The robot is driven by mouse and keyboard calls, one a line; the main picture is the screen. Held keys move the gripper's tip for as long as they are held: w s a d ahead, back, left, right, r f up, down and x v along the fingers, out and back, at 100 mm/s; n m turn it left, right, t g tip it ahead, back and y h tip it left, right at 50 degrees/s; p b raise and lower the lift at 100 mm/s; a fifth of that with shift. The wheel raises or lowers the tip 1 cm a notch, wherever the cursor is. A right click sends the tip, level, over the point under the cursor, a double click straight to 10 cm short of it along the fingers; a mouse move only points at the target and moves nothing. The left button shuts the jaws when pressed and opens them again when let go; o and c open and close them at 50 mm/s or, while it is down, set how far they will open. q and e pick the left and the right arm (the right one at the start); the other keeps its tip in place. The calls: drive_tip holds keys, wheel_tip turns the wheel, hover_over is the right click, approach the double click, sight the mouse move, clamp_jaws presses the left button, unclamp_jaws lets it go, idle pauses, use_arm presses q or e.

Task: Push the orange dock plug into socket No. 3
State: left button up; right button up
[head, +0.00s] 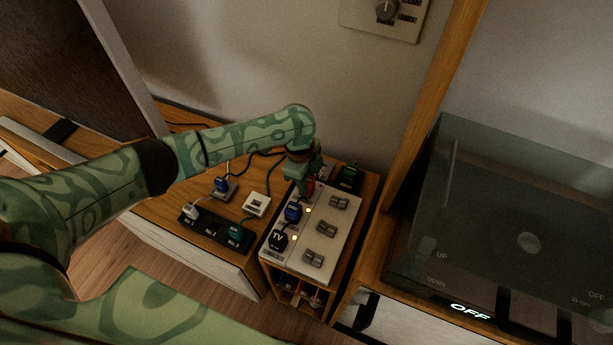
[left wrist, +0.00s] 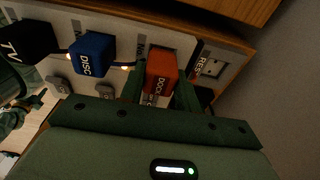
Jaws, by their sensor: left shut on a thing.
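The orange dock plug (left wrist: 161,72), with DOCK lettering, is between the fingers of my left gripper (left wrist: 160,95), which is shut on it. In the head view the plug (head: 310,187) shows as a small red-orange patch under my left gripper (head: 304,176), at the far end of the pale socket panel (head: 308,245). The plug hides the socket behind it; a partly covered "No" label shows beside it. I cannot tell how deep the plug sits. My right gripper is not in view.
A blue DISC plug (left wrist: 92,54) and a black TV plug (left wrist: 27,42) sit on the panel. A REST socket (left wrist: 212,66) is beside the dock plug. Switches (head: 327,228) line the panel. A smoky-lidded unit (head: 500,200) stands right; cabled plugs (head: 235,232) are left.

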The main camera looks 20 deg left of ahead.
use_arm(q)
drive_tip(key=shift+f, duration=0.45)
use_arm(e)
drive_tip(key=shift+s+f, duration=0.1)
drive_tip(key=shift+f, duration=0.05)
use_arm(q)
drive_tip(key=o, duration=1.1)
drive_tip(key=r+p, duration=0.2)
drive_tip(key=r, duration=0.3)
drive_tip(key=a+r+p, duration=0.1)
drive_tip(key=r+p, duration=0.2)
drive_tip(key=r, duration=0.2)
drive_tip(key=a+r+p, duration=0.1)
drive_tip(key=r+p, duration=0.2)
drive_tip(key=r, duration=0.3)
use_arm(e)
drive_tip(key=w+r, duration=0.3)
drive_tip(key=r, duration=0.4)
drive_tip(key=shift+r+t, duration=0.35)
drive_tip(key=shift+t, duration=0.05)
